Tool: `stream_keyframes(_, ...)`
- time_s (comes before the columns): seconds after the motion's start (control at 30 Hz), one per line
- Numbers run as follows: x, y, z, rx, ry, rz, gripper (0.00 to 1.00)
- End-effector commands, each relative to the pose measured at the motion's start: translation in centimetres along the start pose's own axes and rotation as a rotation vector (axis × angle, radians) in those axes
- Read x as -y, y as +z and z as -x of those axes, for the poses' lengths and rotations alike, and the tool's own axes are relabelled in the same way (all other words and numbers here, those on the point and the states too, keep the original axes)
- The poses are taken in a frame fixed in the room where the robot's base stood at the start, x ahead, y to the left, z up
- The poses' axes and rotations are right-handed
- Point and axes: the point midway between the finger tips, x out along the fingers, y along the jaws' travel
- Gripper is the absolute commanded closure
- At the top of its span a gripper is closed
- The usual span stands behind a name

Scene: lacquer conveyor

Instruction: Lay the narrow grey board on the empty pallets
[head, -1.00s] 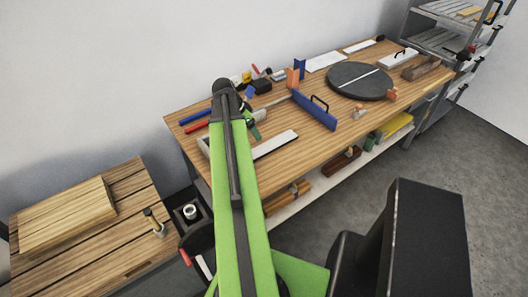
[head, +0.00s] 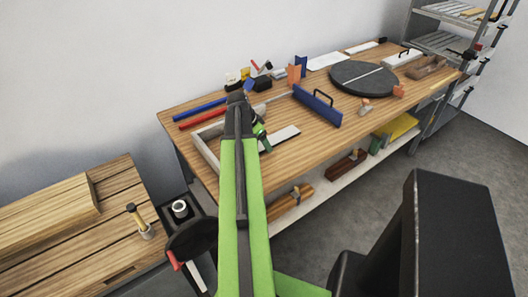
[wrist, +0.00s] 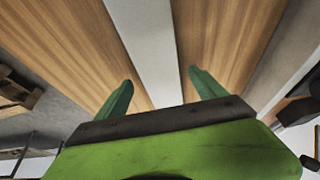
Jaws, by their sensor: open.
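A narrow pale grey board (head: 284,137) lies flat on the wooden workbench, its near end close to my gripper. In the wrist view a pale grey strip (wrist: 150,45), which looks like the same board, runs between the fingers. My gripper (wrist: 160,80) is open, its two green fingers apart on either side of the strip. I cannot tell how high the fingertips are above it. In the head view my arm hides most of the gripper. Grey slatted pallets (head: 436,42) rest in the rack at the upper right; this one looks empty. The top one (head: 452,10) bears yellowish boards.
A grey frame (head: 206,151) and red and blue rods (head: 200,109) lie left of my gripper. A blue handled block (head: 318,107) and dark round turntable (head: 364,78) stand to the right. A slatted wooden table (head: 85,245) is at the left.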

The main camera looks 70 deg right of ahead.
Motion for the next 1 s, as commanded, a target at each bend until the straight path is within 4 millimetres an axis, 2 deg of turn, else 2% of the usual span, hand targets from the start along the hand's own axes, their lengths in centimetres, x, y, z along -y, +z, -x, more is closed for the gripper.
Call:
stream_keyframes(0.03, 0.02, 0.18, -1.2, 0.0, 0.0, -0.001, 0.2)
stream_keyframes(0.27, -0.02, -0.02, -0.88, 0.0, 0.0, 0.0, 0.2)
stream_keyframes(0.87, -0.03, 0.0, -0.88, 0.0, 0.0, 0.0, 0.99)
stream_keyframes(1.0, -0.03, -0.01, -0.87, 0.0, 0.0, 0.0, 1.0)
